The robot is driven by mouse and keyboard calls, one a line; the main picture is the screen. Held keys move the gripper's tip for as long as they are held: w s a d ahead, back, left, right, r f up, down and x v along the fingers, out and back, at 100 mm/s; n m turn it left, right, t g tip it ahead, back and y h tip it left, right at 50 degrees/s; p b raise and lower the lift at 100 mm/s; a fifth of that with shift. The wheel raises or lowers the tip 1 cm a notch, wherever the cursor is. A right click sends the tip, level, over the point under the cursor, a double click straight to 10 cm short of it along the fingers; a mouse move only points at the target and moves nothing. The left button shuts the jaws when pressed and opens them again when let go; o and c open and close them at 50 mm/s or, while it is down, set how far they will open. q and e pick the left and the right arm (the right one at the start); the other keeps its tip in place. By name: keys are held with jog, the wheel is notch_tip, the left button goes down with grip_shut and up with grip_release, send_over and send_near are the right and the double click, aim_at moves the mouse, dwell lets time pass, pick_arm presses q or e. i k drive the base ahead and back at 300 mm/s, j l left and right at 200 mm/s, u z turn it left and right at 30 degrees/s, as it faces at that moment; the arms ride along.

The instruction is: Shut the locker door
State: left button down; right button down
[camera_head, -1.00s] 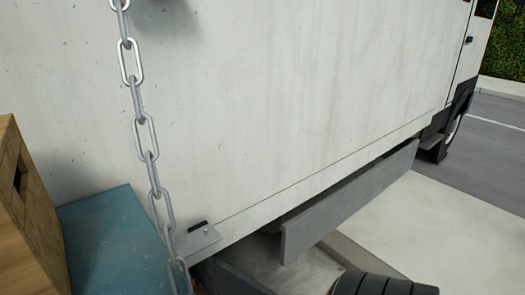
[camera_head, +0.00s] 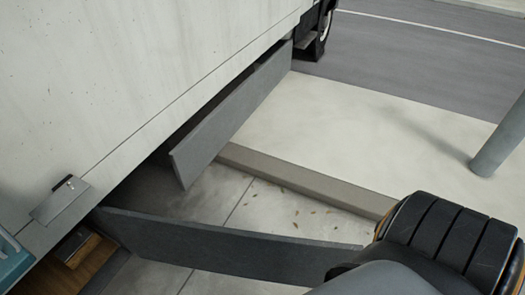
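The locker door appears to be the long dark grey panel (camera_head: 220,241) low beside the truck. It stands swung out from the truck's underside, its left end near the body and its right end reaching toward the lower right. A wood-lined opening (camera_head: 88,262), seemingly the locker, shows at the lower left, partly cut off by the picture edge. A black ribbed part of what looks like my arm hides the door's right end; I cannot tell whether they touch. Neither gripper shows.
The pale truck side (camera_head: 110,85) fills the upper left. A grey side skirt (camera_head: 235,112) hangs below it. A curb (camera_head: 300,180) crosses the ground behind the door. A grey post (camera_head: 500,140) stands at the right. The pavement between is open, with a few leaves.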

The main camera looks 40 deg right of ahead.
aim_at(250, 255)
jog(key=k+l+z, duration=0.1)
jog(key=l+z, duration=0.25)
jog(key=k+l+z, duration=0.1)
jog(key=l+z, duration=0.25)
jog(key=l+u, duration=1.1)
jog(key=i+l+u, duration=0.15)
jog(key=l+u, duration=0.3)
jog(key=l, duration=0.2)
jog(key=l+u, duration=0.5)
jog(key=l, duration=0.15)
jog(key=l+u, duration=0.45)
jog(key=l, duration=0.25)
jog(key=k+l+u, duration=0.2)
jog(key=l+u, duration=0.25)
jog(key=l, duration=0.2)
